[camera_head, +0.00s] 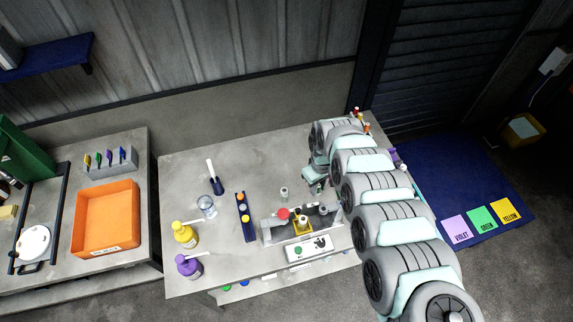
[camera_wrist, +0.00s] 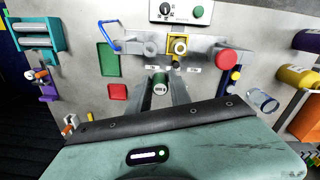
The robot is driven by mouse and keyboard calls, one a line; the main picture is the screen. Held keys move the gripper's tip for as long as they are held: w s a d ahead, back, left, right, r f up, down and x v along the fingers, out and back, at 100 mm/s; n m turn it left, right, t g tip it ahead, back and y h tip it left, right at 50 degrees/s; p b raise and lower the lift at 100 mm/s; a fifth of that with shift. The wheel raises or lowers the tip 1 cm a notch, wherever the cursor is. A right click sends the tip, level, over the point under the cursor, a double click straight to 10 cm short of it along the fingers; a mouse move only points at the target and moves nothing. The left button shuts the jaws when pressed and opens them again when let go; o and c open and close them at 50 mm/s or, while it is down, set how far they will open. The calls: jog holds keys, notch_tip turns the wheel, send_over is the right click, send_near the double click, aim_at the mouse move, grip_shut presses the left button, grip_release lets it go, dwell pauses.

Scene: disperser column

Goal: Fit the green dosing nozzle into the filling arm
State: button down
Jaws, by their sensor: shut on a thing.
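My gripper (camera_wrist: 161,92) is shut on the green dosing nozzle (camera_wrist: 160,82), a short green cylinder with a pale ring-shaped end, seen between the two fingers in the wrist view. In the head view my gripper (camera_head: 312,178) is above the table behind the grey filling device, and a small grey cylinder (camera_head: 284,193) shows beside it; I cannot tell if that is the nozzle. The device, with the filling arm (camera_wrist: 202,48), lies beyond the nozzle in the wrist view. It carries a yellow block with a round opening (camera_wrist: 178,46) and a red button (camera_wrist: 226,60). The nozzle is apart from it.
A control box (camera_head: 309,247) stands in front of the device. A blue rack (camera_head: 246,217), a glass beaker (camera_head: 207,206), a yellow bottle (camera_head: 185,235) and a purple bottle (camera_head: 189,267) stand to the left. An orange tray (camera_head: 90,244) sits on another table.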

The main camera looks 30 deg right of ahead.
jog(key=s+d+f+b, duration=0.2)
jog(key=s+f+b, duration=0.1)
jog(key=f, duration=0.2)
jog(key=shift+f, duration=0.35)
jog(key=shift+f, duration=0.4)
dwell(1.2)
jog(key=shift+a, duration=0.1)
dwell(0.4)
jog(key=shift+f+b, duration=0.7)
jog(key=shift+f, duration=0.95)
dwell(0.6)
jog(key=shift+r, duration=0.1)
jog(key=c, duration=1.1)
grip_release()
jog(key=shift+o, duration=0.5)
